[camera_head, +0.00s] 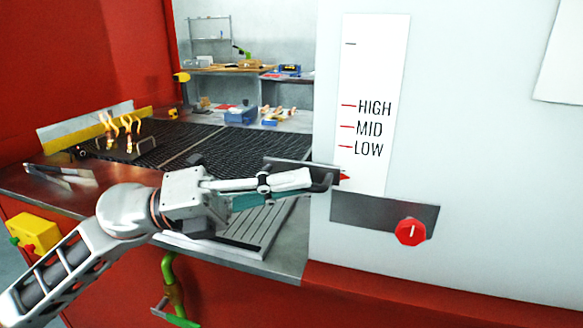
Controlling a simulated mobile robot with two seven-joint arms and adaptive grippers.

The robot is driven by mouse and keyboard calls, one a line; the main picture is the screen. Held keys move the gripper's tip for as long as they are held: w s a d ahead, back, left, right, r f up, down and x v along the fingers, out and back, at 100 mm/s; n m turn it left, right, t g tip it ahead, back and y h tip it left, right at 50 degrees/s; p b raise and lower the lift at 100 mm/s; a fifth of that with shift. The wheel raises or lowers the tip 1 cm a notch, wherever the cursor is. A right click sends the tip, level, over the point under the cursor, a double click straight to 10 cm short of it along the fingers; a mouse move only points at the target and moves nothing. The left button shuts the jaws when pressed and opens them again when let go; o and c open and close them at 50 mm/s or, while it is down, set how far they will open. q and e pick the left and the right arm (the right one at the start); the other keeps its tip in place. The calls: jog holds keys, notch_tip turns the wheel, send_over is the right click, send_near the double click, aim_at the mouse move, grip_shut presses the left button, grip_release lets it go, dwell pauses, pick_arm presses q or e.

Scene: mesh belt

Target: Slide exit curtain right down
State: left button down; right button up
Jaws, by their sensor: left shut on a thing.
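The exit curtain right (290,162) shows as a dark plate edge with a bracket at the side of the white panel. My left gripper (318,181) reaches in from the left and is shut on the curtain's bracket end. The fingers hide part of it. A red pointer (345,177) next to the fingertips sits below the LOW mark on the white scale (372,65), which also has MID and HIGH marks. My right gripper is not in view.
A black mesh belt (235,147) lies behind my arm, with a rack of flame-like pieces (125,145) on it. A blue box (240,115) stands farther back. A red knob (410,232) sits on the panel at the right. A green pipe (170,285) hangs below the counter.

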pick_arm(q)
jog(key=c, duration=2.4)
grip_release()
jog(key=shift+f, duration=0.45)
jog(key=shift+o, duration=1.2)
jog(key=shift+r, duration=0.1)
jog(key=shift+a, duration=0.1)
jog(key=v, duration=1.1)
jog(key=shift+a, duration=0.4)
